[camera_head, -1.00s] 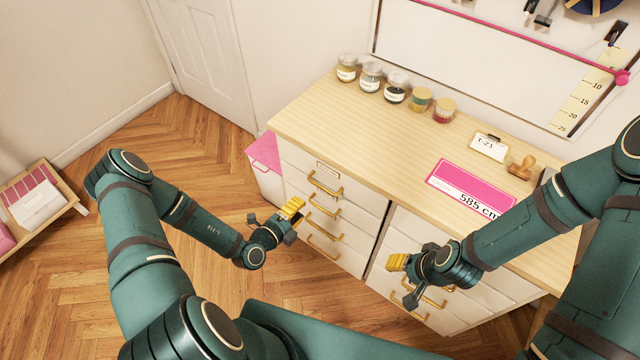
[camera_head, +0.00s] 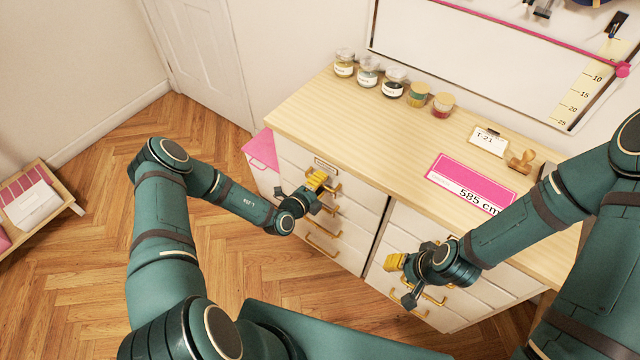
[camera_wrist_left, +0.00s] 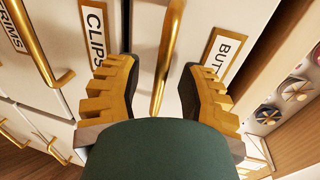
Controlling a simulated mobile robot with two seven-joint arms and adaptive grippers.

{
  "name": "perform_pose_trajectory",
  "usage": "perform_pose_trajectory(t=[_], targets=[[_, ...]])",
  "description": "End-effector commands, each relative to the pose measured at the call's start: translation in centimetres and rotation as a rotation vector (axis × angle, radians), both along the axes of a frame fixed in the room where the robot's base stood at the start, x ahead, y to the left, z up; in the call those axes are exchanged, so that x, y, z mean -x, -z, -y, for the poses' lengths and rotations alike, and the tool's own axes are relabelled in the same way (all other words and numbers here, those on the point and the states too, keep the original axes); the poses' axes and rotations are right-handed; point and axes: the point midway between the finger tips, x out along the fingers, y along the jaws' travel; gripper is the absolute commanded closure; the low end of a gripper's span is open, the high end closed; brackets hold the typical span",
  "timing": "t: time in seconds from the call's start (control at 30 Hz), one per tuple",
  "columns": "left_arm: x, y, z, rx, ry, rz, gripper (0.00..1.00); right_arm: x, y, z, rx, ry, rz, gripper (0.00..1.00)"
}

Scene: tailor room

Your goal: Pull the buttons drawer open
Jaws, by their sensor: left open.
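The buttons drawer (camera_wrist_left: 202,22) is the top one in the left column of the white cabinet and looks shut, flush with the front. Its label, partly cut off, reads "BUT" in the left wrist view. Its brass bar handle (camera_wrist_left: 167,55) lies between the two yellow fingers of my open left gripper (camera_wrist_left: 158,92), with gaps visible on both sides. In the head view my left gripper (camera_head: 317,187) is at this top drawer and covers part of its handle. My right gripper (camera_head: 398,278) is by the right column's drawers; its jaw opening is unclear.
Below are the clips drawer (camera_wrist_left: 93,25) and the trims drawer (camera_wrist_left: 12,28), with handles close to my left fingers. The wooden top (camera_head: 320,115) carries several jars, a pink sign (camera_head: 470,180) and a stamp (camera_head: 520,161). A pink-lidded bin (camera_head: 261,150) stands beside the cabinet.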

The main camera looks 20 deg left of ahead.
Motion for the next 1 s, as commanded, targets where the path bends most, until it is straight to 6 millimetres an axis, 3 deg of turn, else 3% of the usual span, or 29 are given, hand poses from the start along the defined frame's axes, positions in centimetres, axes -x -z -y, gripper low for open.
perform_pose_trajectory(t=[0.1,0.2,0.23,0.5,0.67,0.87,1.0], targets=[[0.0,0.0,0.0,0.0,0.0,0.0,0.61,0.0,0.0,0.0,0.0,0.0,0.0,0.53],[0.0,0.0,0.0,0.0,0.0,0.0,0.96,0.0,0.0,0.0,0.0,0.0,0.0,0.53],[0.0,0.0,0.0,-0.001,0.0,0.0,1.0,0.0,0.0,0.0,0.0,0.0,0.0,0.53],[0.2,0.0,-0.1,0.0,0.0,-0.001,1.0,0.0,-0.1,0.0,0.0,0.0,0.001,0.53],[1.4,-0.1,-0.5,-0.001,0.001,-0.003,1.0,-0.2,-0.6,0.0,0.001,0.004,0.004,0.53],[4.9,-0.2,-1.8,0.001,-0.002,-0.006,1.0,-0.6,-2.0,0.1,0.003,0.01,0.013,0.53],[8.3,-0.2,-3.1,0.0,-0.003,-0.006,1.0,-0.7,-3.1,0.2,0.003,0.013,0.016,0.53]])
